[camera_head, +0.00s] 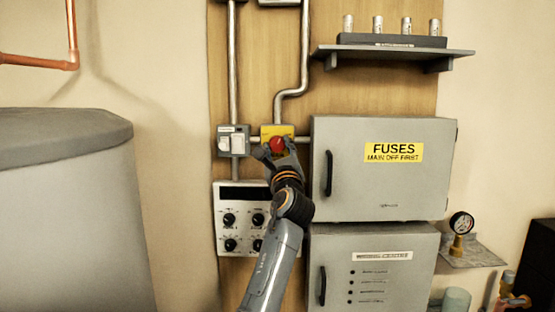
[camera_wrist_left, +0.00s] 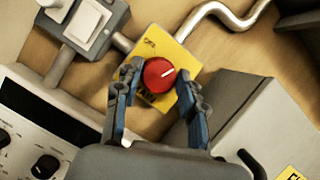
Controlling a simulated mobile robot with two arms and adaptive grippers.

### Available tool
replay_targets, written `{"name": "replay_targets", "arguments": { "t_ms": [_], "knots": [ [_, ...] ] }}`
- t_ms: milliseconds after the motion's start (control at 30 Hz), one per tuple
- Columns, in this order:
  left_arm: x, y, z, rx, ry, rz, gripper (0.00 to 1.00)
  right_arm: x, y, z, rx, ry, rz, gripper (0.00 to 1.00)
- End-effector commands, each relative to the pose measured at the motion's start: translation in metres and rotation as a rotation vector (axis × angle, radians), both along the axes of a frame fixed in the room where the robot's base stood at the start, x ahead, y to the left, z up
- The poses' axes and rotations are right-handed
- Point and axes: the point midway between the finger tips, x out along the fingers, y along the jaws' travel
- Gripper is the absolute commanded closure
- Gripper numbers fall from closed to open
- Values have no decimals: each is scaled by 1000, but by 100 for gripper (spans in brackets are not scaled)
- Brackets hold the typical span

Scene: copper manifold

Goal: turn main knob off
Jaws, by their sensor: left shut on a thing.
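The main knob (camera_head: 277,145) is a round red knob on a yellow plate (camera_head: 266,131), fixed to the wooden board. The fingers hide part of the plate's lettering. My right gripper is not in view.
A grey fuse box (camera_head: 350,195) with a handle juts out right of the knob. A switch box (camera_head: 233,141) is close on the left, and a dial panel (camera_head: 241,194) is below. A shelf (camera_head: 393,52) with fuses is above right. A grey tank (camera_head: 70,200) stands left.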

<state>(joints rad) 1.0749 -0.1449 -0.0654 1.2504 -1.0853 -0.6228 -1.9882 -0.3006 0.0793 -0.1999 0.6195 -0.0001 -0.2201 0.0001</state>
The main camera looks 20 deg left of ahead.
Motion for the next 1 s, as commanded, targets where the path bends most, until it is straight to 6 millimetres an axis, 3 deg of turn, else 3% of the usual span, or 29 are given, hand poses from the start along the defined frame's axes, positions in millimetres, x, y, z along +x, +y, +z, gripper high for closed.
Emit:
{"name": "replay_targets", "arguments": {
  "t_ms": [100, 367, 1000],
  "knots": [
    [0, -1, -2, -107, -32, 0, 91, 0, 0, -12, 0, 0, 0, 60],
    [0, -2, 2, -345, -99, 0, 91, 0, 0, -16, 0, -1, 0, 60],
    [1, -3, 6, -910, -260, 0, 91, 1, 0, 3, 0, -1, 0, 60]
  ]
}}
